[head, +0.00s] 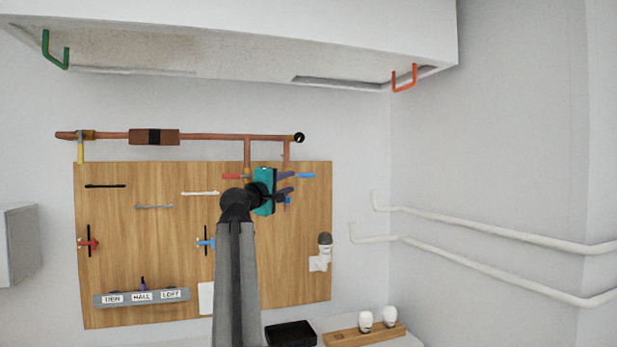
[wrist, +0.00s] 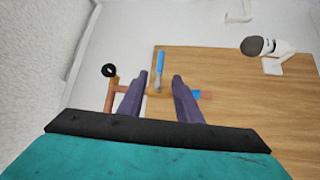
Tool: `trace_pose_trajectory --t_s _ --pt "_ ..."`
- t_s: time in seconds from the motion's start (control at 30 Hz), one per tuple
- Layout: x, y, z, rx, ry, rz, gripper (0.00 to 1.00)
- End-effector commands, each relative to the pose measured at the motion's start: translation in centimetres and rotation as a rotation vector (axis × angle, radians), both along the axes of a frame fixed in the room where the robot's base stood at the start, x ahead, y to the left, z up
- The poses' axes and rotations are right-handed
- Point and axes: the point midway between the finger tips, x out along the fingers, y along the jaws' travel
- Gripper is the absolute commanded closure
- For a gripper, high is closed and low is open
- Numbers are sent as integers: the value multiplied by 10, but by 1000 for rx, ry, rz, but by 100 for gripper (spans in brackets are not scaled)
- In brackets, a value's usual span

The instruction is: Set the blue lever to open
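The blue lever (head: 305,175) is on the right-hand vertical copper pipe, near the top right of the wooden board. It points right in the head view, across its pipe. In the wrist view the blue lever (wrist: 160,62) points up, its grey stem in line with the gap between my purple fingers. My gripper (wrist: 159,95) is open, one finger on either side, with a gap visible on both sides of the stem. In the head view my gripper (head: 287,183) is over the lever's base and hides it. Contact cannot be told.
A red lever (head: 232,176) sits left of my gripper and a yellow one (head: 81,151) farther left. A horizontal copper pipe (head: 215,136) runs above. A blue band (wrist: 203,95) is beside the right finger. A white wall fixture (head: 319,262) is lower right. Handrails (head: 480,219) line the right wall.

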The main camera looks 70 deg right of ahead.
Motion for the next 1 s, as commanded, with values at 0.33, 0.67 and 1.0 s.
trace_pose_trajectory --t_s 0.33,0.67,1.0 --pt "-7 -30 5 1 1 -7 68" --pt "-12 -74 12 1 0 -7 68" --pt "-17 -117 18 1 0 -7 68"
